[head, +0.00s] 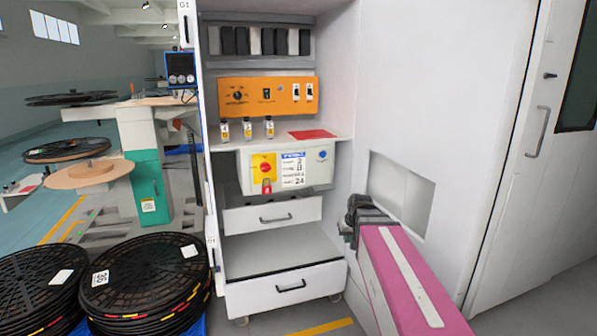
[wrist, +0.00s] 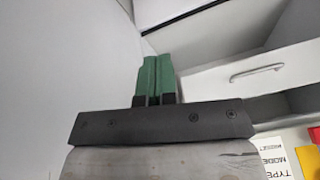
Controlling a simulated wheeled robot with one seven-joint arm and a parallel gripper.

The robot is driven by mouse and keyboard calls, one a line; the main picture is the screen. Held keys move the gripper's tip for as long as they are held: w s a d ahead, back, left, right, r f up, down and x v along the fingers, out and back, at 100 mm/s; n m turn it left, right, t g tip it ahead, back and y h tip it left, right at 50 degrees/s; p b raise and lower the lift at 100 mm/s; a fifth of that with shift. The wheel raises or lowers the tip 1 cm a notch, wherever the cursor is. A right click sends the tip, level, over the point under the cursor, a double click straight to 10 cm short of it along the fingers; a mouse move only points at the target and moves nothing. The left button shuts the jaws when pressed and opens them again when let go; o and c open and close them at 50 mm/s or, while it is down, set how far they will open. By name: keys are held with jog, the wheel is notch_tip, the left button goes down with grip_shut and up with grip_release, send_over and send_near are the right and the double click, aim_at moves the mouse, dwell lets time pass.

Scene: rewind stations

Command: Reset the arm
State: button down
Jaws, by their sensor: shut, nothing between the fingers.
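My gripper (wrist: 156,62) shows in the wrist view with its two green fingers side by side and closed together. Nothing is between them. The fingers stand in front of pale cabinet surfaces and touch nothing that I can make out. In the head view my pink arm reaches in from the lower right, with a dark end beside the cabinet's right wall. The fingers cannot be made out there.
An open cabinet holds an orange control panel (head: 268,97), three small bottles, a red card (head: 312,134) and a switch box (head: 290,170) above drawers (head: 284,288). A wall recess (head: 402,190) lies close to my arm. Black reels (head: 145,275) stack at lower left.

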jog(key=s+f+g+h, duration=0.1)
jog(key=s+f+g, duration=0.2)
jog(key=s+f, duration=1)
jog(key=shift+s+d+f+m+g, duration=0.3)
jog(key=shift+s+f+m+g, duration=0.1)
jog(key=shift+s, duration=0.15)
